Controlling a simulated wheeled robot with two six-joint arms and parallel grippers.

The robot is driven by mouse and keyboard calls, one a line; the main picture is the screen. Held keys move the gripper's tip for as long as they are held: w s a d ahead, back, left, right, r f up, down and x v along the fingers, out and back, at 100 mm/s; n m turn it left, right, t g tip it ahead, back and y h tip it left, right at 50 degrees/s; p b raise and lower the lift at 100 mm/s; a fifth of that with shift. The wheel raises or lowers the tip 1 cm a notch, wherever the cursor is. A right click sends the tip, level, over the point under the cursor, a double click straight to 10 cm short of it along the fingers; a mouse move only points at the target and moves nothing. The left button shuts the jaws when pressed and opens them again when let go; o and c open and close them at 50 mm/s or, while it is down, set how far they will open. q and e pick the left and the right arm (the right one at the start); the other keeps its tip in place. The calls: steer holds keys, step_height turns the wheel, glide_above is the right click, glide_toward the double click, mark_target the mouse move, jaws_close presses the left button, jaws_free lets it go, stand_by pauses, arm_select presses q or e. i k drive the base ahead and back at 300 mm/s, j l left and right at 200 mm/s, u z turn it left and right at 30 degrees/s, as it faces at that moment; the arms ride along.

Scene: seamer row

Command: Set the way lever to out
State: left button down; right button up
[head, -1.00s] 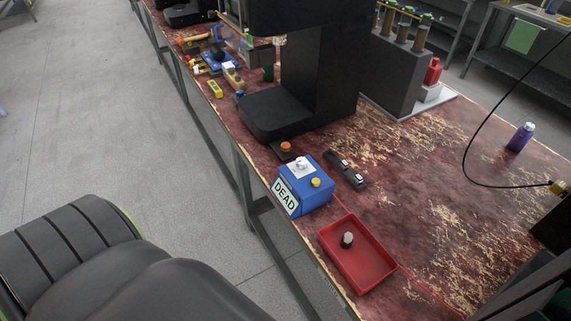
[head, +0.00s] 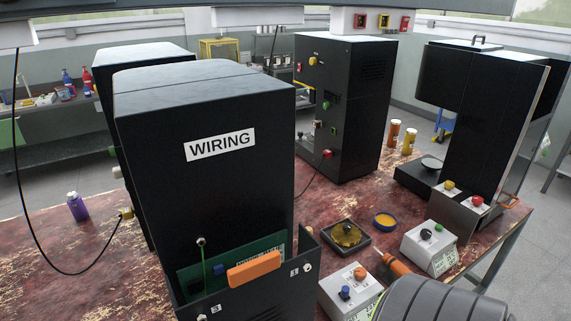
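I cannot pick out a lever marked as the way lever in the head view. A white control box (head: 345,304) with a blue knob (head: 345,292) and an orange knob (head: 360,273) sits at the bottom centre; its label is too small to read. Neither gripper is in view; only a dark part of my arm shows at the bottom right.
A tall black cabinet labelled WIRING (head: 200,115) fills the left, with an orange block (head: 254,269) on its open front tray. A black cabinet (head: 345,110) stands behind. A purple bottle (head: 77,207) and a dark tray (head: 345,238) are on the red worn bench.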

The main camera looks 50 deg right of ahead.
mark_target(344, 294)
steer(key=z, duration=2.15)
